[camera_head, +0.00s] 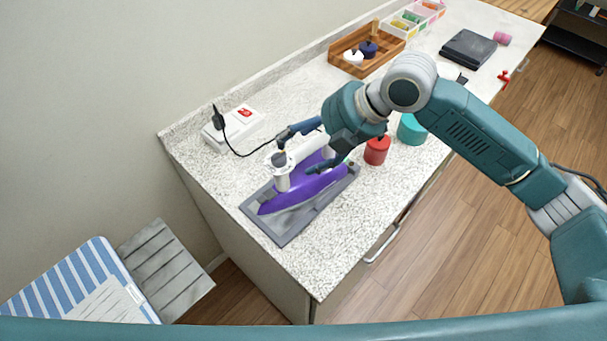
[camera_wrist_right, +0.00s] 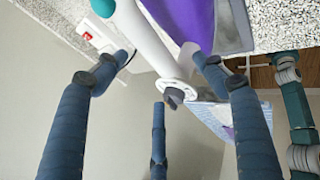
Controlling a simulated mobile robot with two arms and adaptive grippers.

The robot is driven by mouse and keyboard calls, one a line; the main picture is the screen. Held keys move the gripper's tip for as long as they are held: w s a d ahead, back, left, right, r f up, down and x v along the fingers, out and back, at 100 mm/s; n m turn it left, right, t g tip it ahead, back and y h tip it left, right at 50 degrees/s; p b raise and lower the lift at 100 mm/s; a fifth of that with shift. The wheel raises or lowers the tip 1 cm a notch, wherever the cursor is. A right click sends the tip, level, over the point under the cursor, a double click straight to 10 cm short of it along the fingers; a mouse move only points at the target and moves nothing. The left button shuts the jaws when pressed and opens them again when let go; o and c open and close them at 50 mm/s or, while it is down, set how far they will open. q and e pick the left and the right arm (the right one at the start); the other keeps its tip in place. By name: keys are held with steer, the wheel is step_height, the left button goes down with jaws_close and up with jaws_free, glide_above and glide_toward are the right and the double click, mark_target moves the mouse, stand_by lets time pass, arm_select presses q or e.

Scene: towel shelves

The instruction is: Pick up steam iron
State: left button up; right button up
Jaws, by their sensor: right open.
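The steam iron (camera_head: 305,190) has a purple body and a white handle. It lies on a grey tray (camera_head: 285,236) on the speckled counter. Its purple body (camera_wrist_right: 190,18) and white handle (camera_wrist_right: 148,42) also show in the right wrist view. My right gripper (camera_head: 301,152) is open above the iron, with its fingers spread to either side of the white handle. In the right wrist view its fingers (camera_wrist_right: 160,70) straddle the handle; I cannot tell whether any finger touches it. My left gripper is not in view.
A white power strip (camera_head: 234,128) with a plug and cord stands behind the iron. A red canister (camera_head: 377,151) and a teal one (camera_head: 411,131) stand to the right. A wooden tray (camera_head: 340,68) is farther back. The counter's front left corner is clear.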

step_height(320, 180, down, 2)
steer(key=shift+s+f, duration=0.1)
steer(key=shift+s, duration=0.05)
steer(key=shift+o, duration=0.6)
steer(key=shift+w+d, duration=0.2)
steer(key=shift+d, duration=0.05)
jaws_close()
steer(key=shift+a+r, duration=0.15)
steer(key=shift+r, duration=0.05)
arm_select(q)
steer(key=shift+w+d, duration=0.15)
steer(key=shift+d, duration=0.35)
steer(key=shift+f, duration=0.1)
arm_select(e)
steer(key=shift+r, duration=0.1)
steer(key=shift+w+a+r, duration=0.1)
steer(key=shift+w+r, duration=0.05)
steer(key=shift+r, duration=0.4)
arm_select(q)
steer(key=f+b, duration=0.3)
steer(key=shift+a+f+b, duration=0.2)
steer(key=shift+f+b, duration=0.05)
steer(key=shift+b, duration=0.05)
arm_select(e)
step_height(320, 180, up, 19)
steer(key=shift+r, duration=0.15)
